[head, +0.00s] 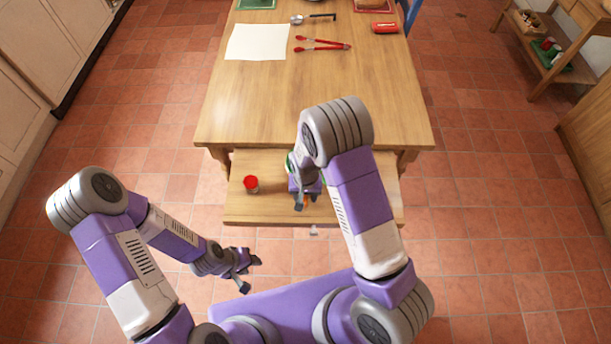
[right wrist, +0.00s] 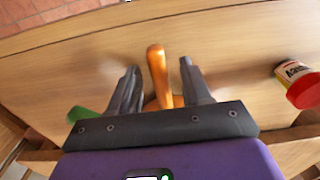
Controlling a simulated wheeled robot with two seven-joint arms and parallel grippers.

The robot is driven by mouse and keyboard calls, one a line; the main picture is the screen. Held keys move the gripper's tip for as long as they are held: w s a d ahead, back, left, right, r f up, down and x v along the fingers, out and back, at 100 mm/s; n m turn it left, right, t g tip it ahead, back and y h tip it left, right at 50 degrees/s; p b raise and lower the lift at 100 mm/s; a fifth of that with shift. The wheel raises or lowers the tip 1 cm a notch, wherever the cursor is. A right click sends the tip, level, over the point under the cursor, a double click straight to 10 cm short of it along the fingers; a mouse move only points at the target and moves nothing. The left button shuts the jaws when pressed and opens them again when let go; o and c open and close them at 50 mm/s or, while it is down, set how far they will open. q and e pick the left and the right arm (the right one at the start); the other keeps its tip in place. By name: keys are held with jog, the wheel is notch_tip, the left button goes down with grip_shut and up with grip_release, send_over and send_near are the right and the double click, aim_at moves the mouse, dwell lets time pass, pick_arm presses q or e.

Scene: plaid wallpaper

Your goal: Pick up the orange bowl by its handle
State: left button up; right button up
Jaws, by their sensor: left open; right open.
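The orange bowl's handle (right wrist: 157,72) stands out between the two fingers of my right gripper (right wrist: 159,68) in the right wrist view. The fingers are open, one on each side, with visible gaps to the handle. Most of the bowl is hidden behind the gripper body, and I cannot make it out in the head view. In the head view my right gripper (head: 305,202) points down over the low wooden surface (head: 263,210) in front of the table. My left gripper (head: 252,274) is open and empty, in front of that surface and to the left.
A red-lidded jar (head: 251,184) stands on the low surface; it also shows in the right wrist view (right wrist: 298,84). A green item (right wrist: 84,114) lies opposite it. The table (head: 290,110) holds paper (head: 257,42), red tongs (head: 322,45) and a red item (head: 385,27); its near half is clear.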

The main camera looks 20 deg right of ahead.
jog(key=shift+f, duration=0.5)
grip_shut()
jog(key=shift+w+r, duration=0.1)
